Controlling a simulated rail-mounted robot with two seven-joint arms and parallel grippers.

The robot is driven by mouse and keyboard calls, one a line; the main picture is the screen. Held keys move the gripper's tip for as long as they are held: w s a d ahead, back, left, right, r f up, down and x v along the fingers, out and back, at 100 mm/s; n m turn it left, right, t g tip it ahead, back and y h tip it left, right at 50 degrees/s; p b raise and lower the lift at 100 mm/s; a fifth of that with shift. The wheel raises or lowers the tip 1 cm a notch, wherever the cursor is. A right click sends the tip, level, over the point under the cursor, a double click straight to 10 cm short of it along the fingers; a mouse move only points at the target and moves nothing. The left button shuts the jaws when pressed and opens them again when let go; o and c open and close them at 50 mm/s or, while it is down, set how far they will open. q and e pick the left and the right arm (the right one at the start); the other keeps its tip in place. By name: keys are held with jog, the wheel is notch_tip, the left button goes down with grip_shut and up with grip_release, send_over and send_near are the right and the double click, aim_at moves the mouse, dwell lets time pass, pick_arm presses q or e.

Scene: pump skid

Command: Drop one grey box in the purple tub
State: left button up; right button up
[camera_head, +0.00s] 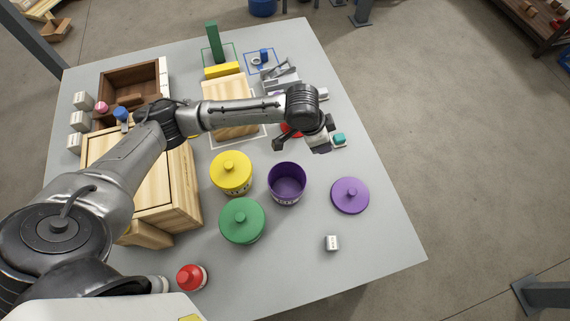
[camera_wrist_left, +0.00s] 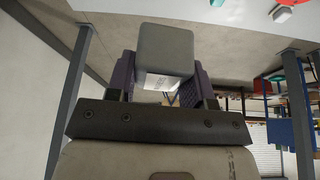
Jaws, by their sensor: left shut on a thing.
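The purple tub (camera_head: 287,197) stands open on the table, and its inside looks empty. Its round purple lid (camera_head: 350,195) lies flat to its right. My left gripper (camera_head: 318,140) is over the table, up and to the right of the tub in the head view. In the left wrist view a grey box (camera_wrist_left: 165,50) sits between the purple-padded fingers of the gripper (camera_wrist_left: 160,85), which is shut on it. Several more (camera_head: 79,121) stand at the left edge. My right gripper is out of view.
A yellow lidded tub (camera_head: 231,172) and a green lidded tub (camera_head: 242,221) stand close left of the purple tub. A wooden box (camera_head: 190,195) is farther left. A teal-topped item (camera_head: 340,139) is beside my gripper. The table's right front is mostly clear.

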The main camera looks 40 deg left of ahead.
pick_arm(q)
jog(key=s+a+f+m+b, duration=0.1)
jog(key=a+f+b, duration=0.1)
jog(key=f, duration=0.6)
jog(key=s+a+f+m+b, duration=0.2)
jog(key=a+f+b, duration=0.1)
jog(key=f, duration=0.5)
jog(key=s+a+f+m+g+h+b, duration=0.1)
jog(key=s+a+f+b, duration=0.1)
jog(key=f, duration=0.6)
jog(key=shift+s+a+f+m, duration=0.25)
jog(key=shift+a+m, duration=0.05)
jog(key=shift+a, duration=0.15)
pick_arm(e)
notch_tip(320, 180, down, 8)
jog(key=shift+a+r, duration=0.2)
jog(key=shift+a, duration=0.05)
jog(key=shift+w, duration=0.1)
pick_arm(q)
jog(key=o, duration=0.8)
jog(key=shift+o, duration=1.3)
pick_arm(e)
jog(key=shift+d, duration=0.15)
pick_arm(q)
jog(key=p+v, duration=0.4)
jog(key=v, duration=1)
jog(key=shift+w, duration=0.25)
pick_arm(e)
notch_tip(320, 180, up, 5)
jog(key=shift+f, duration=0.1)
